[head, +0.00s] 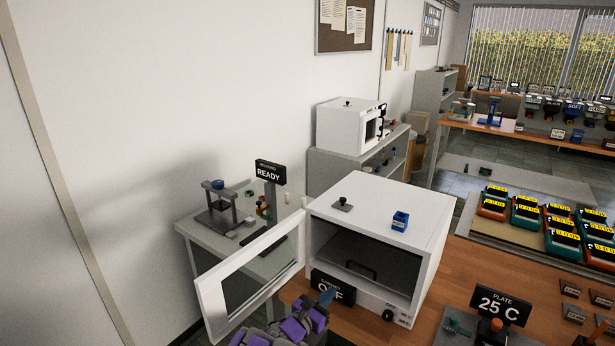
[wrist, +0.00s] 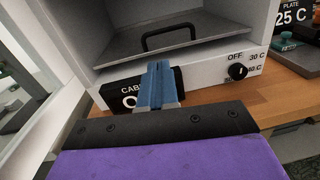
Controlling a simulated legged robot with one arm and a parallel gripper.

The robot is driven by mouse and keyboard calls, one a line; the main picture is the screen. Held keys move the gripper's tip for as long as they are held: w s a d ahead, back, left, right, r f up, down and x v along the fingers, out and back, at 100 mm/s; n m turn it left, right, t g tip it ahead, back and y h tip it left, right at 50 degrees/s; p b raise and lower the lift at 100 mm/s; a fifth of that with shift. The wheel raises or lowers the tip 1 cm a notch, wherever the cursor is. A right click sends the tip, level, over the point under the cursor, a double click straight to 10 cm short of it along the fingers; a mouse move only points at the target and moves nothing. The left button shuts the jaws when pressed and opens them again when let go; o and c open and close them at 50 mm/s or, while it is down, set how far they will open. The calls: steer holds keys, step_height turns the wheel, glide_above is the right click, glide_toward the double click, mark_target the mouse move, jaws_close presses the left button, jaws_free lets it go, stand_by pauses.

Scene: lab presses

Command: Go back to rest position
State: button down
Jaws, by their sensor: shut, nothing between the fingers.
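My gripper (head: 325,297) shows at the lower middle of the head view, in front of the white cabinet (head: 433,238). In the wrist view its blue fingers (wrist: 158,84) are together, with nothing between them. They overlap the black cabinet sign in that view. The cabinet door (head: 213,301) stands swung open to the left. Inside is a grey shelf or tray with a black handle (wrist: 168,36). The cabinet knob (wrist: 237,71) is near the OFF mark. The sign (head: 333,287) reads OFF, partly hidden by my gripper.
The cabinet stands on a wooden bench (head: 455,273). A plate sign (head: 501,305) reading 25 C stands to its right. A small blue container (head: 400,221) sits on the cabinet top. A side table with a READY sign (head: 270,172) is behind the open door.

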steer(key=s+d+r+m+g+h, duration=0.25)
steer(key=d+r+m, duration=0.25)
steer(key=d+r, duration=0.3)
steer(key=s+d+r+m+g, duration=0.5)
steer(key=s+d+m+g, duration=0.1)
steer(key=s+d, duration=0.25)
steer(key=s+d+r+m+g, duration=0.6)
steer(key=s+d, duration=0.2)
steer(key=s, duration=0.1)
steer(key=s+a+f+m+g+y, duration=0.1)
steer(key=s+m+y, duration=0.25)
steer(key=s, duration=0.55)
steer(key=s+a+m+g+y, duration=0.2)
steer(key=s+m+y, duration=0.15)
steer(key=s, duration=0.65)
steer(key=s+a+f+m+t+y, duration=0.2)
steer(key=s+a+m+y, duration=0.1)
steer(key=s+a+y, duration=0.4)
steer(key=s+a, duration=0.3)
steer(key=a, duration=0.3)
steer(key=shift+s+a, duration=0.4)
steer(key=shift+d+f+m+y, duration=0.1)
steer(key=shift+d+m+y, duration=0.05)
steer(key=shift+m+y, duration=0.15)
